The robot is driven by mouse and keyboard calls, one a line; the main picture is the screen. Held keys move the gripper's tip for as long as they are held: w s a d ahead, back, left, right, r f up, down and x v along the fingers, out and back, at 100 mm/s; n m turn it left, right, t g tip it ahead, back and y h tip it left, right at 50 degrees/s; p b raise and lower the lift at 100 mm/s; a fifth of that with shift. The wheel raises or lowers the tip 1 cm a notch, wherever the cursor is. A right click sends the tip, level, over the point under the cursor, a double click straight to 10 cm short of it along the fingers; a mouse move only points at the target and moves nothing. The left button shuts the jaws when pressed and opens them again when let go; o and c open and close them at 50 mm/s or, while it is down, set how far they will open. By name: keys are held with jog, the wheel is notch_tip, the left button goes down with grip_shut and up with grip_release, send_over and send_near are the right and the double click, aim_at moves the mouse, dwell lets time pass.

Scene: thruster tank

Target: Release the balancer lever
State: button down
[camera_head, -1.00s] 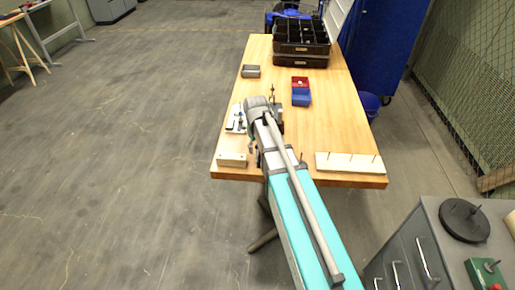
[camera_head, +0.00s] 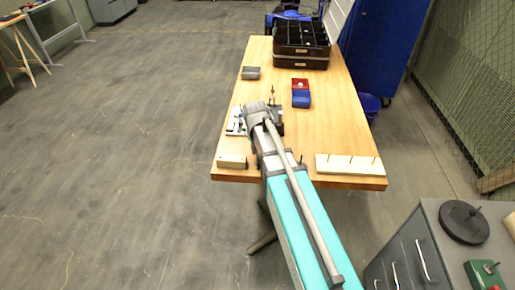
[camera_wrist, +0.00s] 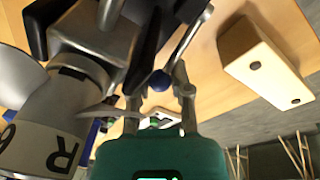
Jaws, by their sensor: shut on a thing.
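In the wrist view a thin metal lever with a dark blue ball knob (camera_wrist: 160,81) runs down from the upper right. My gripper (camera_wrist: 158,88) has its two fingers on either side of the knob and is shut on it. Dark and grey metal parts (camera_wrist: 95,30) stand close by at the upper left; I cannot tell where the lever joins them. In the head view my arm's end covers the gripper and most of the fixture beside it.
A pale wooden block (camera_head: 232,161) sits at the table's near left corner and shows close in the wrist view (camera_wrist: 262,62). A pegged board (camera_head: 350,165) lies at the near right edge. Red and blue bins (camera_head: 301,99) stand farther back. The table's right middle is clear.

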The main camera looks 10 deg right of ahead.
dwell(0.3)
jog(key=c, duration=0.5)
grip_release()
jog(key=shift+c, duration=0.2)
